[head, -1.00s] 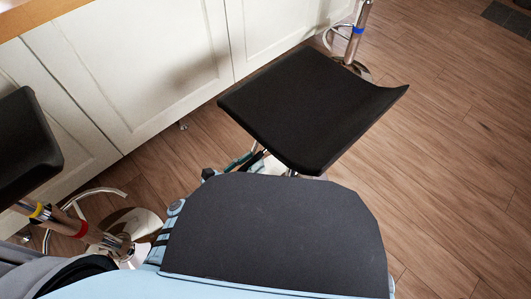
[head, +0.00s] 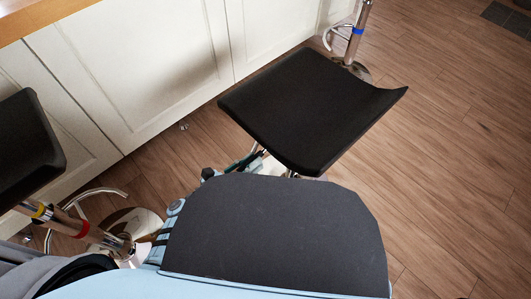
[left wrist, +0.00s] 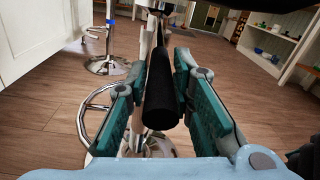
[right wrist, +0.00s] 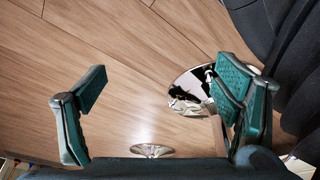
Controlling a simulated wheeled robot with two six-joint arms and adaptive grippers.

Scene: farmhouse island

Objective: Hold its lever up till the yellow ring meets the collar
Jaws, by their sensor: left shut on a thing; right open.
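The middle stool's black seat (head: 310,110) is in front of me in the head view. My left gripper (head: 256,158) is partly visible under its near left edge. In the left wrist view, my left gripper (left wrist: 160,88) is shut on the lever's black grip (left wrist: 160,95), which lies lengthwise between the teal fingers. The middle stool's column, collar and any ring on it are hidden by the seat in the head view. A yellow ring (head: 42,211) shows on the left stool's chrome column, near a red band (head: 84,230). My right gripper (right wrist: 160,92) is open and empty above the floor.
The left stool's black seat (head: 28,145) is at the left edge. A far stool with a blue band (head: 358,31) stands behind. White cabinets (head: 130,70) run along the left. Wooden floor (head: 450,150) is clear at the right. A chrome base (right wrist: 185,95) is near my right gripper.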

